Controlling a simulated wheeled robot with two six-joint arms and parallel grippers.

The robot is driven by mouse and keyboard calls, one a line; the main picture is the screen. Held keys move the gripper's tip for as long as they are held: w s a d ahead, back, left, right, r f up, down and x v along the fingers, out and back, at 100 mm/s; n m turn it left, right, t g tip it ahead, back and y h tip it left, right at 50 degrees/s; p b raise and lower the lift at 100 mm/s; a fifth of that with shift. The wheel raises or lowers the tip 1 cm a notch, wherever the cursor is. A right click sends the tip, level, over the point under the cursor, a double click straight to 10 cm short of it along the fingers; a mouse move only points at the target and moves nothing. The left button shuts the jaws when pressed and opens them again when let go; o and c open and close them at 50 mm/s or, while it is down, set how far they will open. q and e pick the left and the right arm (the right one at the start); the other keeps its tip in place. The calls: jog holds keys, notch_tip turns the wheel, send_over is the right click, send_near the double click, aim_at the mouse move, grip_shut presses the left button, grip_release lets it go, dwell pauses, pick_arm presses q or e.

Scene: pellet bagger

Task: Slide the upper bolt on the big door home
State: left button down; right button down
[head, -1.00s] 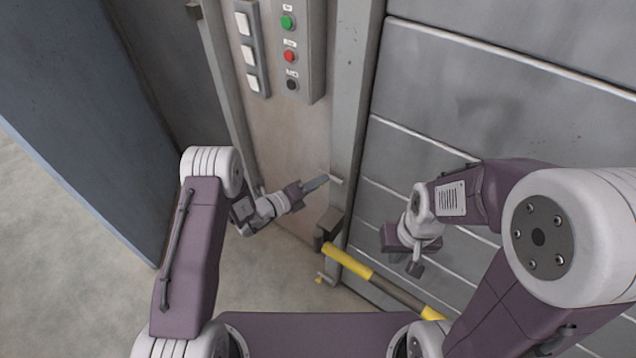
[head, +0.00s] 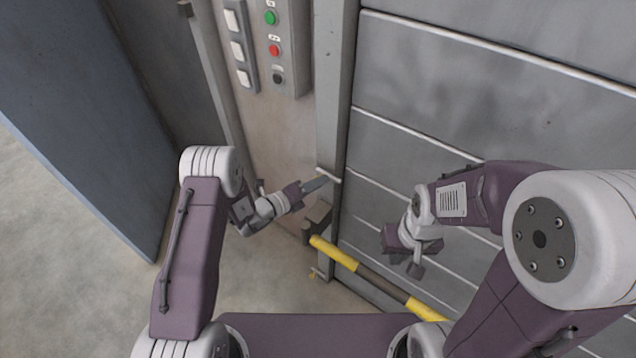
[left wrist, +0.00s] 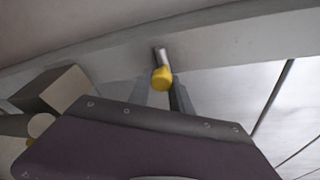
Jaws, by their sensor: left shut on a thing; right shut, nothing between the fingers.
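The upper bolt (head: 329,175) is a short pale metal rod at the grey post beside the big ribbed grey door (head: 460,110). In the left wrist view its rod (left wrist: 161,55) ends in a yellow knob (left wrist: 163,78). My left gripper (head: 322,181) is at the bolt, shut on its knob, with the fingers on either side of it in the left wrist view (left wrist: 162,92). How far the rod reaches into its keeper cannot be seen. My right gripper (head: 415,268) is shut and empty, in front of the door's lower part.
A yellow and black striped bar (head: 370,275) runs from a dark bracket (head: 318,214) across the door's lower part, below both grippers. A button panel (head: 275,48) is on the wall above. A blue-grey panel (head: 75,120) stands at left, with bare floor (head: 225,275) between.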

pick_arm(q)
jog(key=c, duration=1.4)
grip_release()
jog(key=shift+w+a, duration=0.1)
jog(key=shift+a, duration=0.15)
jog(key=shift+o, duration=1.2)
jog(key=shift+d, duration=0.1)
jog(key=shift+d+r, duration=0.15)
jog(key=shift+d, duration=0.15)
jog(key=v, duration=0.9)
jog(key=shift+b, duration=0.4)
